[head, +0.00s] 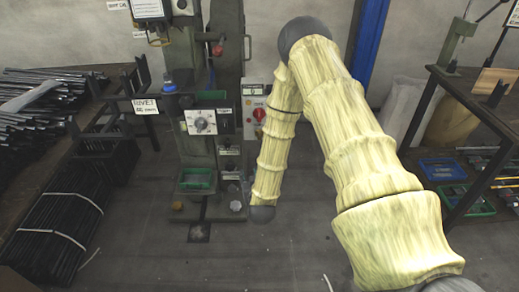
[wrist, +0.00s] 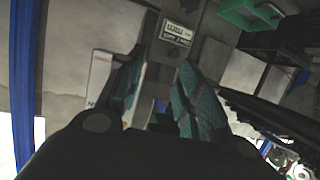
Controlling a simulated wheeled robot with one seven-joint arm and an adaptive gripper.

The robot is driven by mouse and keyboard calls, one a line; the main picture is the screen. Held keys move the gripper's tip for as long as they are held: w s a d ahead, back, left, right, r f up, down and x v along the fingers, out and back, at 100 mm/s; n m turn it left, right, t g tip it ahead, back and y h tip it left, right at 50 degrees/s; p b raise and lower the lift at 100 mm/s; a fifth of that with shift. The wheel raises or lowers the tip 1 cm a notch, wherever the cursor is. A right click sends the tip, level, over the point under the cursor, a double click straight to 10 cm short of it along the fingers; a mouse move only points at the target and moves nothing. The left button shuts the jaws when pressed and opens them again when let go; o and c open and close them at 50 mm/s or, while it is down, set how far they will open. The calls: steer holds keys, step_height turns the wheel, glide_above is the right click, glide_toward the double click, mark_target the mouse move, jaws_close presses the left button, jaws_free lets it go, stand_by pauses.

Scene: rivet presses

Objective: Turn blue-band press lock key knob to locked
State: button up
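The press (head: 226,60) is a tall grey-green column left of my arm in the head view. A white dial plate with a dark centre knob (head: 201,122) is on its front. A red knob (head: 259,114) is on a pale panel to the right. A blue part (head: 168,87) is at its left; I cannot tell whether it is the blue band, nor which knob is the lock key. My gripper (wrist: 160,80) shows in the wrist view, its teal-padded fingers apart with nothing held between them. The head view does not show the gripper clearly.
A bench with dark rods (head: 50,90) is at the left, with bundled rods below. A dark bench (head: 475,100) is at the right, with blue and green bins (head: 442,169) under it. A small label (wrist: 178,33) lies beyond the fingers.

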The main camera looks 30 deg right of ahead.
mark_target(259, 136)
steer(key=w+d+r+h+b, duration=0.1)
steer(key=w+d, duration=0.3)
steer(key=w+d+r+m+t+h+b, duration=0.1)
steer(key=w+d+r, duration=0.1)
steer(key=w+d, duration=0.3)
steer(key=w+d+r+m+t+h+b, duration=0.1)
steer(key=w+d+h, duration=0.1)
steer(key=w+d, duration=0.2)
steer(key=shift+w+d+r+b, duration=0.15)
steer(key=shift+w+r+b, duration=0.15)
steer(key=shift+b, duration=0.1)
jaws_close()
